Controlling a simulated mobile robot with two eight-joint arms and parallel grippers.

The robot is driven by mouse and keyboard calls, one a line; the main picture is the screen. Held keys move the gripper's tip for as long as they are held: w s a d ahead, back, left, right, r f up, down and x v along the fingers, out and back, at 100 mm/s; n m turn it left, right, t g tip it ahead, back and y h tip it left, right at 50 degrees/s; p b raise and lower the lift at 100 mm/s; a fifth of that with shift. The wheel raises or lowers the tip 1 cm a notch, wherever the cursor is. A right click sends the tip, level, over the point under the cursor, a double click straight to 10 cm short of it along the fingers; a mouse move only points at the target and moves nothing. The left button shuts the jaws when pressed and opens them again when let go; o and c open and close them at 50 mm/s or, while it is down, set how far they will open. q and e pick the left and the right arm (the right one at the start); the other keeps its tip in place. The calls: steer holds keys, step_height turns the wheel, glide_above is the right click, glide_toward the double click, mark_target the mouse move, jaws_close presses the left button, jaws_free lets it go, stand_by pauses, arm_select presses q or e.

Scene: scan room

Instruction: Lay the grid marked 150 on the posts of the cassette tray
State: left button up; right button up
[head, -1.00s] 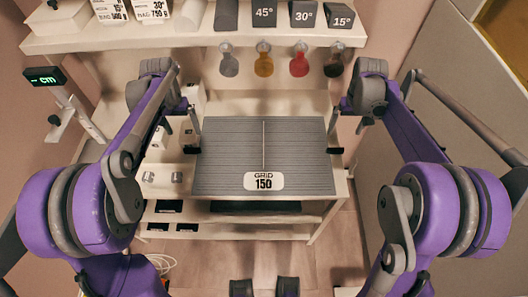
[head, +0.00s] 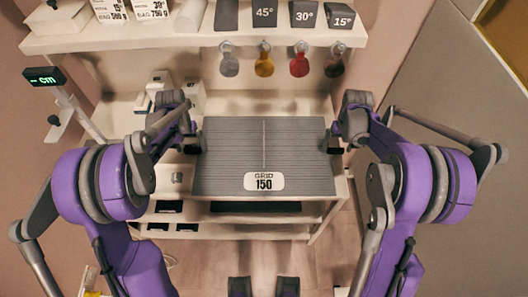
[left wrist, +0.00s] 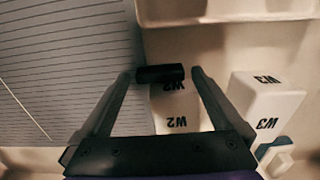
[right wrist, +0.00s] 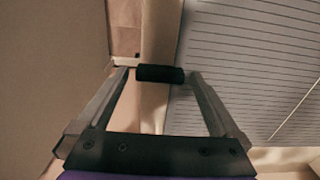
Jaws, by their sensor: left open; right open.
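The grid marked 150 (head: 264,160) is a wide grey ribbed plate with a white label on its near edge, in the middle of the head view. A black handle shows at each side edge, the left one in the left wrist view (left wrist: 160,74) and the right one in the right wrist view (right wrist: 160,74). My left gripper (head: 193,146) is open, its fingertips on either side of the left handle. My right gripper (head: 334,146) is open, its fingertips around the right handle. I cannot make out the cassette tray or its posts.
White blocks marked W2 (left wrist: 175,112) and W3 (left wrist: 268,100) stand beside the grid's left side. A shelf (head: 200,40) with wedges marked 45°, 30° and 15° and hanging coloured discs is behind. A display (head: 44,77) stands at left.

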arm_select(q)
steer(key=shift+f, duration=0.15)
arm_select(e)
steer(key=shift+f, duration=0.15)
arm_select(q)
jaws_close()
arm_select(e)
jaws_close()
